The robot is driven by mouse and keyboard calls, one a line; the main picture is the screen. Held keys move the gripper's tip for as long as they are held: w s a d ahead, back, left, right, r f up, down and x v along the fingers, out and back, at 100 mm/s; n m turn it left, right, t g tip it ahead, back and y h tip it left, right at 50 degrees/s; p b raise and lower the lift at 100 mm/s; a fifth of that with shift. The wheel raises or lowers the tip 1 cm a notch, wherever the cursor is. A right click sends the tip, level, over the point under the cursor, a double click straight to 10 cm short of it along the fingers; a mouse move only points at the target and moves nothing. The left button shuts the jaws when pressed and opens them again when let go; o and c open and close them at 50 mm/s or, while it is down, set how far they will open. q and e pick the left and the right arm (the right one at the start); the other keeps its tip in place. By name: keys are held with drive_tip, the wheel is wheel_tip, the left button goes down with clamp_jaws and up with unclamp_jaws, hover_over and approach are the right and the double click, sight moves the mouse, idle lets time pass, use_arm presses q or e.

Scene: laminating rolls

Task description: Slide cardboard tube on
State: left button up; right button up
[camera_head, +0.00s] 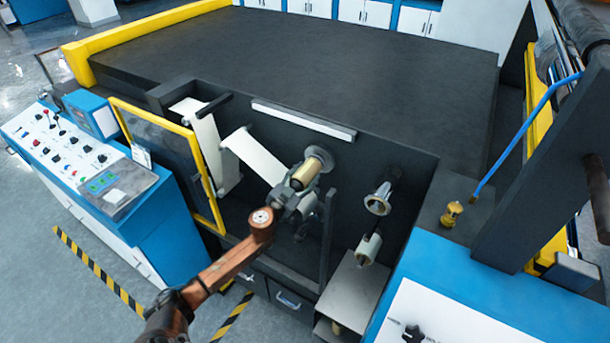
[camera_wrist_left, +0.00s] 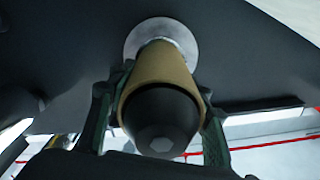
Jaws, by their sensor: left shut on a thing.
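The tan cardboard tube (camera_head: 304,175) is at the dark machine's front face, in front of a round grey flange (camera_head: 320,157). In the left wrist view the tube (camera_wrist_left: 158,68) is around a dark spindle with a blunt end (camera_wrist_left: 163,122), and the silver flange (camera_wrist_left: 160,38) is behind it. I cannot tell whether the tube touches the flange. My left gripper (camera_head: 293,203) is shut on the tube, with one finger on each side of it in the left wrist view (camera_wrist_left: 158,110). My right gripper is not in view.
A chrome spindle (camera_head: 378,200) and a pale roll (camera_head: 369,248) are to the right. A white web (camera_head: 257,158) runs just left of the tube. A yellow-framed guard (camera_head: 165,150) and a control console (camera_head: 85,165) are at the left. A dark upright bar (camera_head: 327,240) stands close to the gripper.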

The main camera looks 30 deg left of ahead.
use_arm(q)
drive_tip(key=o, duration=1.1)
drive_tip(key=shift+w, duration=0.1)
drive_tip(key=shift+o, duration=0.7)
drive_tip(key=s+a, duration=0.1)
drive_tip(key=s, duration=1.1)
